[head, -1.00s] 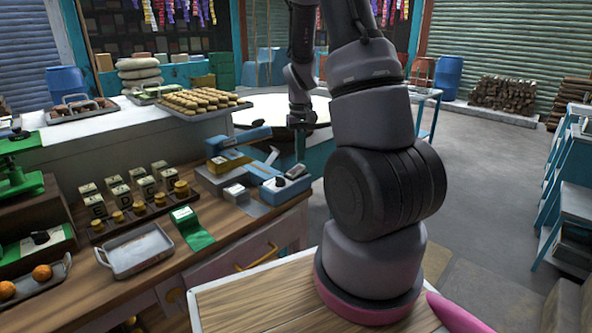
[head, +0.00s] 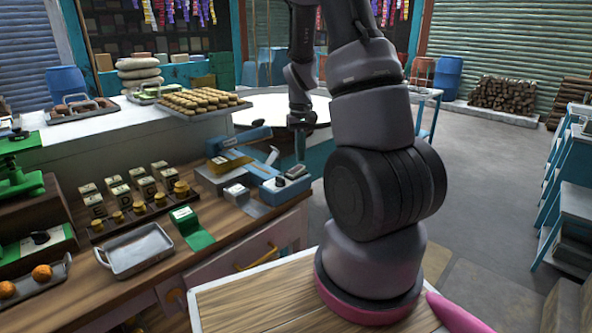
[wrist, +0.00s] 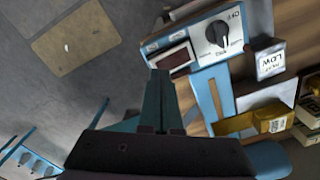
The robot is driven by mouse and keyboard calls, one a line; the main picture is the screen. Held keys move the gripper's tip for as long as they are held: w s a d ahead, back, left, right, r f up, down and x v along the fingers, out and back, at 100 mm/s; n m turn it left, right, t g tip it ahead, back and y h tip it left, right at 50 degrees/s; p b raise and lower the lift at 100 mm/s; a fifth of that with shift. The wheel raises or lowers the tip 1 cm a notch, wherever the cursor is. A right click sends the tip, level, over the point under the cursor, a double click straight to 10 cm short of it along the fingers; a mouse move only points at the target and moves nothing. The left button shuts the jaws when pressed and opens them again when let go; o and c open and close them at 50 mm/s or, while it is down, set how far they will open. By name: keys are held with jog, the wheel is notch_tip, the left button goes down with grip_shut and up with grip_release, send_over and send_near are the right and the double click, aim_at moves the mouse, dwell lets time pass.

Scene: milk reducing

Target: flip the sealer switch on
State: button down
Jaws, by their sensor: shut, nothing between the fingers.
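The blue sealer (head: 268,186) stands at the right end of the wooden counter, with its hinged arm towards the back. In the wrist view its blue control box (wrist: 205,25) carries a black knob (wrist: 217,33), with OFF lettering beside it, and a dark red window (wrist: 176,57). My gripper (head: 300,158) is shut and empty, pointing down just behind the right end of the sealer. In the wrist view my gripper (wrist: 161,74) overlaps the box edge near the red window, apart from the knob in the picture. I cannot tell whether it touches the box.
A small lettered block (wrist: 270,62) sits beside the control box. A tray of pastries (head: 190,103) is on the ledge behind. The floor to the right is open.

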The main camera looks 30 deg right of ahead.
jog(key=shift+f, duration=1.15)
dwell(0.5)
jog(key=shift+r, duration=3.55)
jog(key=shift+a+r, duration=0.1)
jog(key=shift+r, duration=0.1)
notch_tip(320, 180, up, 7)
jog(key=t, duration=0.2)
send_over(300, 166)
jog(key=s+a, duration=0.2)
jog(key=a, duration=0.1)
jog(key=s+a+r+m+t+y, duration=0.1)
jog(key=s+a+r, duration=0.1)
jog(key=s+r, duration=0.15)
jog(key=s+a+r+t, duration=0.1)
jog(key=s+a+r, duration=0.15)
jog(key=r, duration=0.25)
jog(key=s+a+r+t, duration=0.1)
jog(key=s+a+r, duration=0.2)
jog(key=s, duration=0.3)
jog(key=s+a+r+m+t+y, duration=0.1)
jog(key=s+a+r+t, duration=0.1)
jog(key=s, duration=0.4)
notch_tip(300, 166, up, 3)
jog(key=shift+a+f, duration=0.15)
jog(key=shift+a, duration=0.3)
